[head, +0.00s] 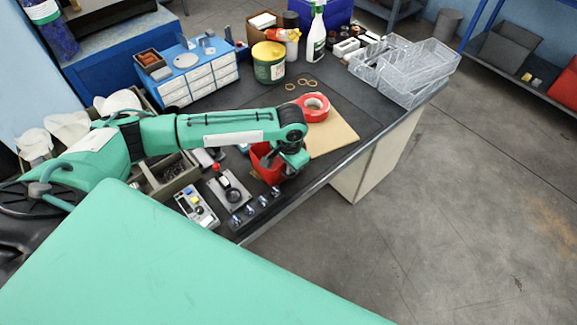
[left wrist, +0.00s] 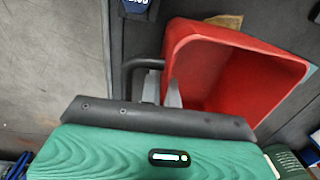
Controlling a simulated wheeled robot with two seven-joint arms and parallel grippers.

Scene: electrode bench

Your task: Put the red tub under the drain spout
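The red tub (head: 262,163) is at the bench's front part, left of the tan board and partly hidden by my left arm. My left gripper (head: 292,165) is at its right side. In the left wrist view the open, empty-looking red tub (left wrist: 225,70) fills the upper right. There my left gripper (left wrist: 162,92) has one finger outside the tub's wall and one inside, close together on the wall. I cannot tell whether the tub touches the bench. I cannot make out the drain spout. My right gripper is not in view.
A joystick box (head: 229,188), a button box (head: 196,206) and several small shiny knobs stand near the tub. A yellow-lidded tub (head: 269,62), spray bottle (head: 316,35), clear trays (head: 405,70) and drawer unit (head: 190,75) stand farther back.

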